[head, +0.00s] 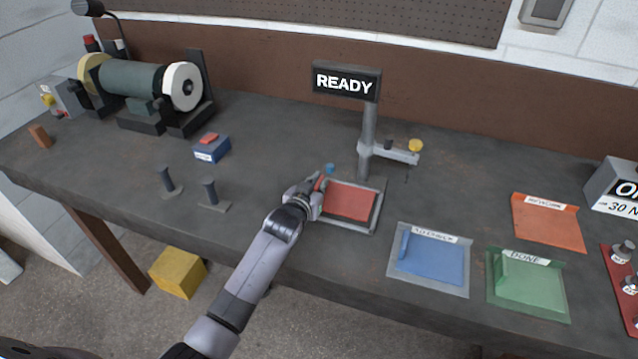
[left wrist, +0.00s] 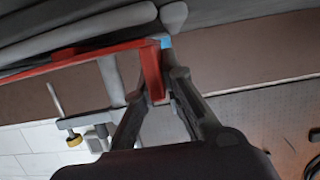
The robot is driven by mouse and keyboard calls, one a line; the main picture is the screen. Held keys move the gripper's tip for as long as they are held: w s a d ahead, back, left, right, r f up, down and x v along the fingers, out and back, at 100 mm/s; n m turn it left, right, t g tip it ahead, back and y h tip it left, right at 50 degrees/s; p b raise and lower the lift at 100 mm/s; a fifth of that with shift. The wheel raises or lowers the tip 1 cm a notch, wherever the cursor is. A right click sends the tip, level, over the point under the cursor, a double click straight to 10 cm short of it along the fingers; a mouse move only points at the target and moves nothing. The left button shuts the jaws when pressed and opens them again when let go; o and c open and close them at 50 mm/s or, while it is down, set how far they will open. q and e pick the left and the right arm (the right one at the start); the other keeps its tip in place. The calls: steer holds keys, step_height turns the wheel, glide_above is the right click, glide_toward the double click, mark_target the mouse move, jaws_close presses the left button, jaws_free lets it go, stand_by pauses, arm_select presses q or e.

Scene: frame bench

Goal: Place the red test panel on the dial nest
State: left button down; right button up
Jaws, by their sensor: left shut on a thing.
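The red test panel (head: 349,200) lies flat inside the grey frame of the dial nest (head: 379,205), below the READY sign. I cannot tell whether it rests fully on the nest or sits slightly above it. My left gripper (head: 318,186) is at the panel's left edge, shut on its upright red tab. In the left wrist view, the tab (left wrist: 152,75) stands between the fingers, and the panel (left wrist: 90,53) extends to the left, seen nearly edge-on. A small blue piece (head: 330,168) shows just behind the gripper. My right gripper is not in view.
The nest's post (head: 368,135) carries the READY sign (head: 346,82) and a side arm with a yellow knob (head: 416,145). Blue (head: 435,262), green (head: 530,287) and orange (head: 548,222) trays are to the right. Two dark pegs and a bench grinder (head: 135,80) stand left.

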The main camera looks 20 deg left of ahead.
arm_select(q)
steer(key=shift+f, duration=0.2)
steer(key=c, duration=1.7)
jaws_free()
steer(key=shift+s+r, duration=0.1)
steer(key=shift+s, duration=0.35)
steer(key=b+v, duration=0.1)
steer(key=v, duration=1)
steer(key=shift+r, duration=0.15)
